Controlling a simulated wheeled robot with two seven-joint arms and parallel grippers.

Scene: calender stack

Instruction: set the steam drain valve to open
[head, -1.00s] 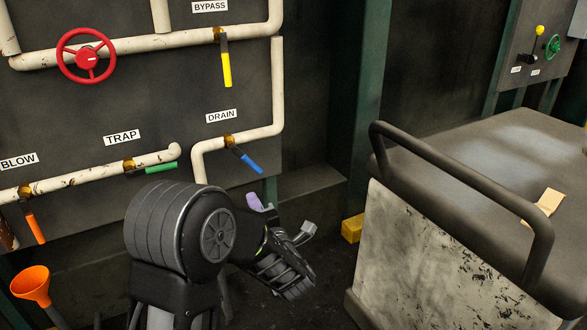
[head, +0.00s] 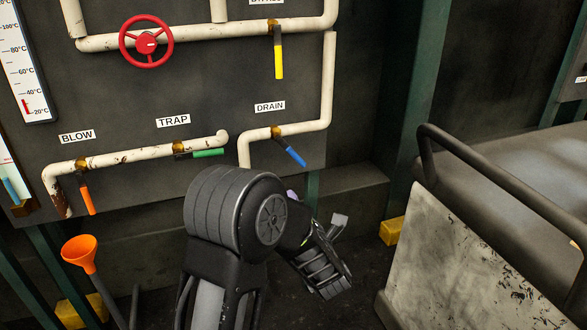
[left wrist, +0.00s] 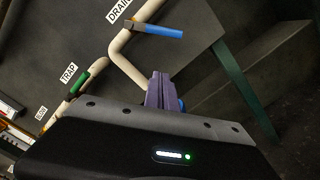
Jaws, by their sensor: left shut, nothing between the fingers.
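The steam drain valve has a blue lever (head: 295,156) under the DRAIN label (head: 270,106) on the dark panel. The lever slants down to the right, at an angle to its white pipe (head: 262,134). The same blue lever (left wrist: 160,31) shows near the top of the left wrist view. My left gripper (head: 292,195) is below the lever, apart from it, and mostly hidden by my own arm. Its purple fingers (left wrist: 160,90) are together and empty in the left wrist view. My right gripper is in neither view.
Other levers are near: green TRAP (head: 208,153), orange BLOW (head: 87,200) and yellow (head: 278,58). A red handwheel (head: 146,41) is at upper left. A grey cabinet with a rail (head: 510,195) blocks the right side.

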